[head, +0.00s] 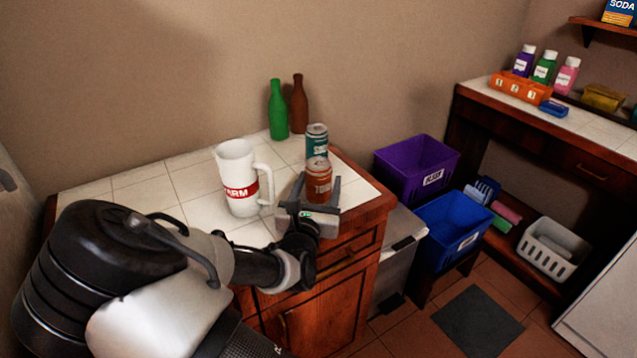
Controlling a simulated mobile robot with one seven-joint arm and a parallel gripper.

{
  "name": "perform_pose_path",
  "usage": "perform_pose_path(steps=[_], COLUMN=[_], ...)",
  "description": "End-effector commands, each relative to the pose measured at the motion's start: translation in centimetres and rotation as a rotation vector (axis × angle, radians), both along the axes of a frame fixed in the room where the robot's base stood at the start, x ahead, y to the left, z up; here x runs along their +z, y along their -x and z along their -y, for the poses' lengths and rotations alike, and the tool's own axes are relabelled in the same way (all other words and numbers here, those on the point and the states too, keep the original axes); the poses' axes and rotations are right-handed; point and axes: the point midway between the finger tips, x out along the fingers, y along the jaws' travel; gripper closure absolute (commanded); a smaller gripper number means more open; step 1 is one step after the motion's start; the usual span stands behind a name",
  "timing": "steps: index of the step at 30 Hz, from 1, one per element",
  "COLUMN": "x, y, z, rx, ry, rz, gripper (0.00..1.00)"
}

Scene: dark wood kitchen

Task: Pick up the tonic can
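The orange-red tonic can (319,187) stands upright near the right end of the white tiled counter (140,197). Only part of its label shows, and its lower part is hidden by my gripper. My gripper (318,181) is at the can from the front, with one finger on each side of it. The fingers are spread apart and I see no clear grip on the can. A teal can (317,139) shows directly above the tonic can in the picture; I cannot tell whether it is stacked on it or stands behind.
A white mug (237,177) with a red band stands left of the cans. A green bottle (277,110) and a brown bottle (298,105) stand by the wall. A purple bin (415,165) and blue bin (452,225) are right of the counter.

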Motion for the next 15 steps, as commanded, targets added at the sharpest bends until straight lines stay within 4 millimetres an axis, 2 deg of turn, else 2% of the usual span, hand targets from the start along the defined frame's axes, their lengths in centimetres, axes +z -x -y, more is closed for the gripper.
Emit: perform_pose_path(steps=[1, 6, 15], x=[-0.01, 0.02, 0.13], y=[0.02, 0.02, 0.03], z=[-0.01, -0.01, -0.01], rx=[0.000, 0.000, 0.000], ry=[0.000, 0.000, 0.000], rz=[0.000, 0.000, 0.000], gripper=[0.52, 0.77, 0.77])
